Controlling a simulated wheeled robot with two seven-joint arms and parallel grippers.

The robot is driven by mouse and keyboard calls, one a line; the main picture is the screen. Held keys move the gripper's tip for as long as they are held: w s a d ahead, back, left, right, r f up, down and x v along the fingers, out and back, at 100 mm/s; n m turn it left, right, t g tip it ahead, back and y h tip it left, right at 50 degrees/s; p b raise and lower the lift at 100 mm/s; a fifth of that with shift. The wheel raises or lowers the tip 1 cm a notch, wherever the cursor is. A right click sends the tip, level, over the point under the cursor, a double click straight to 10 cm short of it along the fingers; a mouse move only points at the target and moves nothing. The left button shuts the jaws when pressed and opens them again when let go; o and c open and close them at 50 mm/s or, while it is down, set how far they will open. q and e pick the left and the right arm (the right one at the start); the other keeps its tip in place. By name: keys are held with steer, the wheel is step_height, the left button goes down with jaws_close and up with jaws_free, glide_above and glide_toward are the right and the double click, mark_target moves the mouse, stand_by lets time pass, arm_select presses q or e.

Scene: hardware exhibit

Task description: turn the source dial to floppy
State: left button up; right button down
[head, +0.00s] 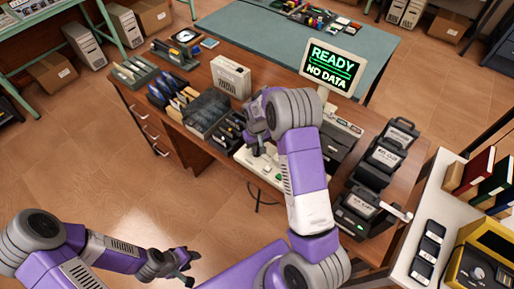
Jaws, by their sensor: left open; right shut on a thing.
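A cream control panel (263,172) lies at the front edge of the wooden desk, partly covered by my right arm. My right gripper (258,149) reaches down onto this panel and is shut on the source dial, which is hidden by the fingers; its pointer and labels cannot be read. A cream monitor (333,68) behind the panel shows green text reading "READY" and "NO DATA". My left gripper (187,267) is open and empty, low over the floor in front of the desk.
Disk trays (208,110) and a beige box (230,76) stand left on the desk (262,84). Black drive units (388,155) stand at the right. Floor at left front is clear.

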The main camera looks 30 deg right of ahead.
steer(key=c, duration=1.1)
jaws_free()
steer(key=shift+r, duration=0.1)
step_height(320, 180, up, 8)
steer(key=shift+f+p, duration=0.25)
steer(key=shift+p, duration=0.15)
